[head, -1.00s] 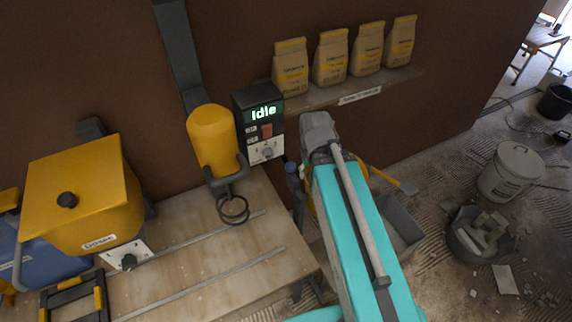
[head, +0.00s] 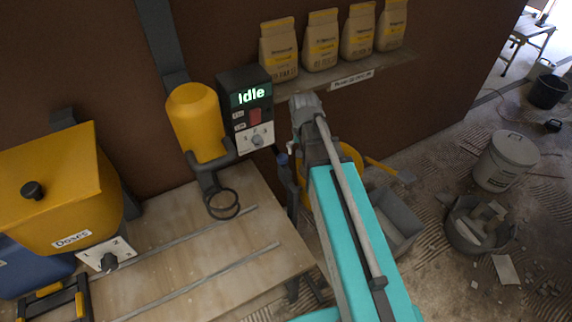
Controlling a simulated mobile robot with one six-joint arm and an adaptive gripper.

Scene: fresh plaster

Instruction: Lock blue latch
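A small blue part (head: 282,158), which may be the blue latch, shows at the top of a dark upright, just left of my arm and below the control box. It is too small to tell whether it is locked. A yellow round thing (head: 352,156) with a yellow handle lies behind my arm, mostly hidden by it. My teal and grey arm reaches up from the bottom of the head view, its grey joint below the shelf. I cannot make out my gripper or its fingers.
A control box (head: 246,112) reading "Idle" hangs beside a yellow canister (head: 195,120). A yellow "Doses" hopper (head: 60,190) stands over the wooden table (head: 240,260). Paper bags (head: 320,42) line the shelf (head: 400,72). Buckets (head: 505,160) and rubble occupy the floor at right.

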